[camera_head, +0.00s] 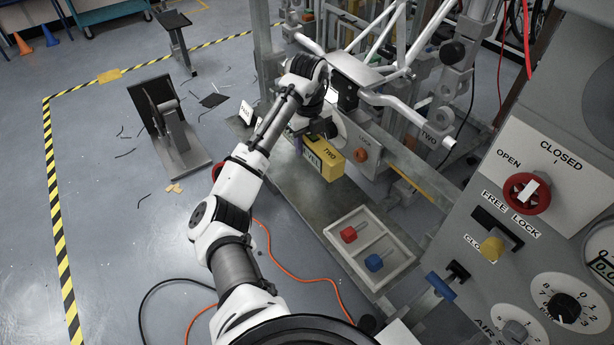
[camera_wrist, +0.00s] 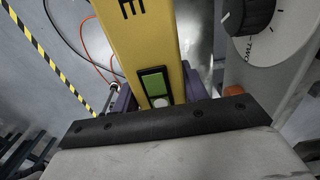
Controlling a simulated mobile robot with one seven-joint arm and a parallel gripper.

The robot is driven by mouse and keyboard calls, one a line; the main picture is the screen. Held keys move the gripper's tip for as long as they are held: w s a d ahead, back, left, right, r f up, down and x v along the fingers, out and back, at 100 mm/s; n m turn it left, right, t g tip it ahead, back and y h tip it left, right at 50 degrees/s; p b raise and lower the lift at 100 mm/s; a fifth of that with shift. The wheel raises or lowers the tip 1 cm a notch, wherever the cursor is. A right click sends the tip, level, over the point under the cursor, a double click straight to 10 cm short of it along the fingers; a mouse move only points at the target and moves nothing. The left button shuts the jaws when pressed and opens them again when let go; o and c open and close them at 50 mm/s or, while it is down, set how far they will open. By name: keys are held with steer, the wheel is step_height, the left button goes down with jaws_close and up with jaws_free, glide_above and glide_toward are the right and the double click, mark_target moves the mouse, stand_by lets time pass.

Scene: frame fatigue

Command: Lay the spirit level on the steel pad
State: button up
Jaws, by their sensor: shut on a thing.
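The spirit level (camera_wrist: 140,45) is a yellow bar with a green vial window near its close end in the wrist view. My gripper (camera_wrist: 158,96) is shut on it, with purple fingers on both sides. In the head view the level (camera_head: 331,163) shows as a yellow block below my gripper (camera_head: 312,143), over a long grey bench plate (camera_head: 310,203). I cannot tell whether it touches anything beneath. A flat grey plate (camera_head: 357,70) lies among the bars behind my wrist. I cannot tell which grey surface is the steel pad.
A pale tray (camera_head: 352,262) with a red block (camera_head: 348,234) and a blue block (camera_head: 374,262) sits at the bench's near end. A control panel (camera_head: 540,220) with knobs stands at right. Metal frame bars (camera_head: 400,90) crowd behind my gripper. An orange cable (camera_head: 300,272) lies on the floor.

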mark_target(308, 184)
step_height(308, 184, down, 13)
steer(key=shift+f+p, duration=0.15)
steer(key=shift+p, duration=0.35)
steer(key=shift+f, duration=0.15)
steer(key=o, duration=1.2)
step_height(308, 184, up, 12)
steer(key=shift+r+b, duration=0.2)
steer(key=shift+b, duration=0.4)
